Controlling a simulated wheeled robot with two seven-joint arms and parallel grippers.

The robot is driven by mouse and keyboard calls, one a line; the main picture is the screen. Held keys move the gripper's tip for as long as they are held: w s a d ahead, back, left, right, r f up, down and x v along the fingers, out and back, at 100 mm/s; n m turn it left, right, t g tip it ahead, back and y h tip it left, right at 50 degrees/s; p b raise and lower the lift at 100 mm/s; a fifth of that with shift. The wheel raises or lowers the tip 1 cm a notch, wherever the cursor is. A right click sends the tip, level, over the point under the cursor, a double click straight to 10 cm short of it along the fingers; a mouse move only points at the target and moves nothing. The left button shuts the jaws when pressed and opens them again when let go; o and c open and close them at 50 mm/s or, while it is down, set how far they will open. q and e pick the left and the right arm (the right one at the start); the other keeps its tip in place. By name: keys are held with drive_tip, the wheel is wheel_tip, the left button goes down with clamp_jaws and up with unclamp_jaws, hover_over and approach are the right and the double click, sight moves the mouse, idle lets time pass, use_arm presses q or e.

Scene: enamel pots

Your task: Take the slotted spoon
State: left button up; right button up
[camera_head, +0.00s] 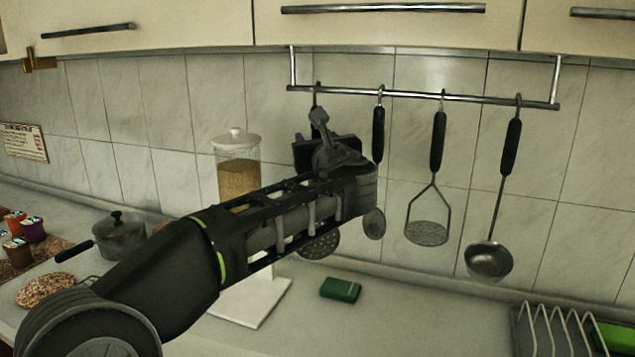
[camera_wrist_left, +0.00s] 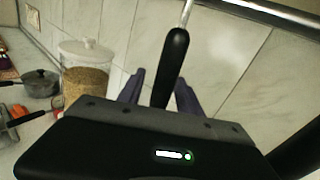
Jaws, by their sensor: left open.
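The slotted spoon (camera_head: 318,245) hangs at the left end of the wall rail, its round perforated head showing below my left forearm. Its black handle top shows just above my left gripper (camera_head: 321,134); the arm hides most of the rest. In the left wrist view the black handle of the slotted spoon (camera_wrist_left: 173,58) runs down between the two spread fingers of my left gripper (camera_wrist_left: 160,84). The gripper is open, with a finger on each side of the handle. The lower handle is hidden behind the gripper body. My right gripper is not in view.
The metal rail (camera_head: 425,96) also holds a small-headed utensil (camera_head: 378,135), a masher (camera_head: 438,145) and a ladle (camera_head: 489,260). A lidded glass jar (camera_head: 238,165) and a pot (camera_head: 119,235) stand left. A green box (camera_head: 340,290) and wire rack (camera_head: 555,330) are on the counter.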

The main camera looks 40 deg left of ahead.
use_arm(q)
drive_tip(key=shift+c, duration=0.2)
clamp_jaws()
idle(0.3)
